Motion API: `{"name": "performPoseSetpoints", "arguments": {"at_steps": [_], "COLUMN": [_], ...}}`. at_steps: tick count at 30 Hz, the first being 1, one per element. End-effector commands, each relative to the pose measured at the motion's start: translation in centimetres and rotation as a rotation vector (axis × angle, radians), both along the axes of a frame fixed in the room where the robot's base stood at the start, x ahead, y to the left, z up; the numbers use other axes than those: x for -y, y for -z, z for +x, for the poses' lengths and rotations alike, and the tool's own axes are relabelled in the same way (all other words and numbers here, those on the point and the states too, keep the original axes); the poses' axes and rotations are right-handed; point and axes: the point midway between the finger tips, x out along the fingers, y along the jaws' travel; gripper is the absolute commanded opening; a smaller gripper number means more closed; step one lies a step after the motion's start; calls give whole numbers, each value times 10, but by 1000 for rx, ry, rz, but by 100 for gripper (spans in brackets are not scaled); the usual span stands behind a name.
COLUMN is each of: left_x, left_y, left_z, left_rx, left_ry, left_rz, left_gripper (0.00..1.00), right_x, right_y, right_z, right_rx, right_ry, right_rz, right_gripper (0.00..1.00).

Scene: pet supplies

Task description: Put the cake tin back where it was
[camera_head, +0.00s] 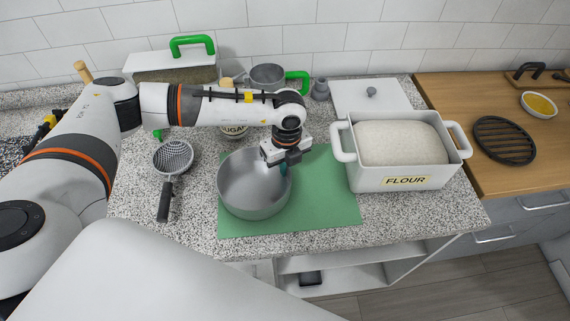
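The cake tin, a round grey metal pan (240,190), is on or just above the left part of a green mat (330,205) on the speckled counter. It looks roughly level and empty. I cannot tell whether its base touches the mat. My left gripper (284,164) points down at the tin's right back rim, with its fingertips overlapping the rim. The fingers are small and partly hidden, so their grip on the rim is unclear. My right gripper is out of view.
A white flour container (400,178) stands right of the mat. A strainer (172,165) lies left of the tin. A sugar jar (234,131), a grey pot (268,76) and a white lidded box (371,97) stand behind. The mat's right part is clear.

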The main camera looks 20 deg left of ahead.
Motion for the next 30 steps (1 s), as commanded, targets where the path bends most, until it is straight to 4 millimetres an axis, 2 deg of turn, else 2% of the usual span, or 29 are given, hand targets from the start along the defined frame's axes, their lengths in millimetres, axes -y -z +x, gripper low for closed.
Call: {"name": "performPoseSetpoints", "arguments": {"at_steps": [4, 6, 8, 19, 20, 23, 30], "left_x": [0, 0, 0, 0, 0, 1, 1], "left_y": [4, 3, 2, -4, -4, -17, -69], "left_z": [0, 0, 0, 0, 1, 2, 3], "left_rx": [0, 0, 0, 1, 2, 4, 7], "left_ry": [0, 0, 0, 0, 0, 0, 1], "left_rz": [0, 0, 0, -1, -1, -3, -1], "left_gripper": [0, 15, 24, 25, 25, 25, 25], "right_x": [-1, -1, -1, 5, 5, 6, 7], "right_y": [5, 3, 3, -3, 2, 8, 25], "right_z": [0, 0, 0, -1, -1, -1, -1], "right_rx": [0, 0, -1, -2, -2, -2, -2], "right_ry": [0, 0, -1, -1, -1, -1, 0], "right_rz": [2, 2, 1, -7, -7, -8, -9], "right_gripper": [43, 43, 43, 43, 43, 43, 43]}}
